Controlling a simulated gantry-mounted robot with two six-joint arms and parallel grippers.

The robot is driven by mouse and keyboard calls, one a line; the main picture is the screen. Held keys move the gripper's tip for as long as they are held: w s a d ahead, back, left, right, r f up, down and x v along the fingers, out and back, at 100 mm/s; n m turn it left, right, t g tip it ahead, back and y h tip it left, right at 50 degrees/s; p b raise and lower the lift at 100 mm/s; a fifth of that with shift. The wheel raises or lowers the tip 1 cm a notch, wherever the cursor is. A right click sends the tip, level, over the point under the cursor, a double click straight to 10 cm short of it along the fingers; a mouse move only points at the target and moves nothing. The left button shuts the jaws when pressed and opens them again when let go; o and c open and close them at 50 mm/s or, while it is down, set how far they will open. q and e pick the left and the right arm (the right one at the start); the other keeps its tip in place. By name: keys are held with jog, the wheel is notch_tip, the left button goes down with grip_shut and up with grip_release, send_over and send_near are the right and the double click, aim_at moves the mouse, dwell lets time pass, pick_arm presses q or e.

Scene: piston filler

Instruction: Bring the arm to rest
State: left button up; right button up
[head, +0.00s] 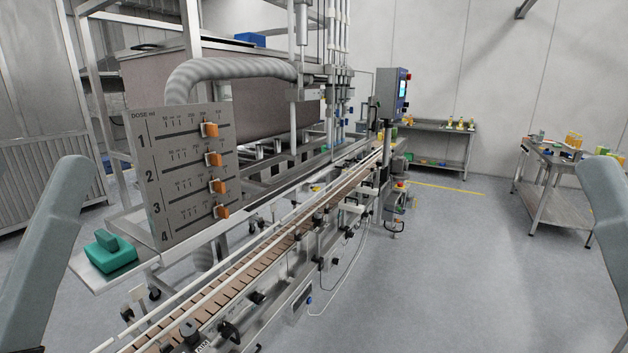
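Parts of both my arms show, the left arm at the left edge and the right arm at the right edge. Neither gripper is in the picture, so I cannot see whether they hold anything. The piston filler stands in front of me, with a grey dose panel (185,180) at its left. The panel has several rows numbered from 1 down, with orange slider knobs (213,160) on scales. A conveyor (270,245) with brown slats runs from the front toward the back right.
A green block-shaped object (110,253) sits on a small shelf (80,268) below the panel. A control box with a screen (391,92) stands farther back. A bench (440,135) and a side table (560,165) hold small items. The floor (450,270) to the right is clear.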

notch_tip(320, 180, up, 38)
jog(key=p, duration=3.5)
